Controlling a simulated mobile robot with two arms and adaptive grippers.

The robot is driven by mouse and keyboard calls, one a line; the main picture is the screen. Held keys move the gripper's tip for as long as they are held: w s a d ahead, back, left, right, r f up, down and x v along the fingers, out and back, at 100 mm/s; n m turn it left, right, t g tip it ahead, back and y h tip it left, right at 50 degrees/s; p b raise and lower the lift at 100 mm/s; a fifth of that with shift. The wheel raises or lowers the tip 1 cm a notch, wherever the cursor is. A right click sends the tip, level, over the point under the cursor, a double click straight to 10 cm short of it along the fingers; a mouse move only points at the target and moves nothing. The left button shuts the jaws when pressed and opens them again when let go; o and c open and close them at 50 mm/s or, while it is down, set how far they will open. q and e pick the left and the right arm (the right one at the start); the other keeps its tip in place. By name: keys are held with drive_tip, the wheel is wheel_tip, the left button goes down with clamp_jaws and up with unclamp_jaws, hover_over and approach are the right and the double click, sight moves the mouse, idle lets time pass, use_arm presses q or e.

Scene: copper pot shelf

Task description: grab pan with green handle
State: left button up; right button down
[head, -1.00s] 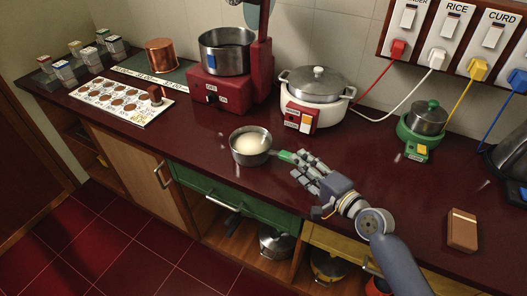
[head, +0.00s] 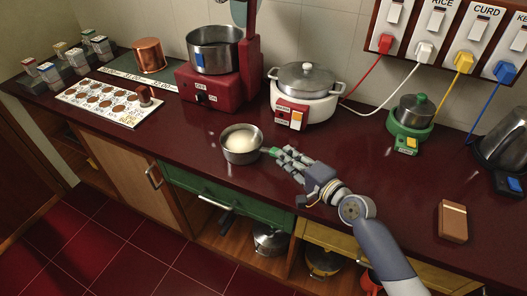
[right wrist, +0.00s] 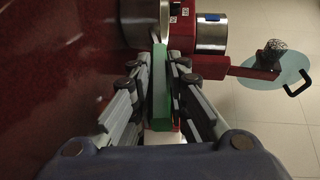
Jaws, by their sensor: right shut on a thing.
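The small steel pan (head: 242,146) holds a whitish content and sits on the dark red counter, or just above it; I cannot tell which. Its green handle (head: 274,152) points right toward my right gripper (head: 290,163). In the right wrist view the green handle (right wrist: 161,85) runs between the two fingers of my right gripper (right wrist: 160,100), which is shut on it. Part of the handle is hidden by the fingers in the head view. My left gripper is not in view.
A red appliance with a steel pot (head: 215,52) and a white cooker (head: 303,92) stand behind the pan. A green cooker (head: 411,120) and a brown box (head: 453,221) stand to the right. The counter's front edge is close, above a green drawer (head: 227,199).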

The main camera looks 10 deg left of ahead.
drive_tip(key=shift+r, duration=0.3)
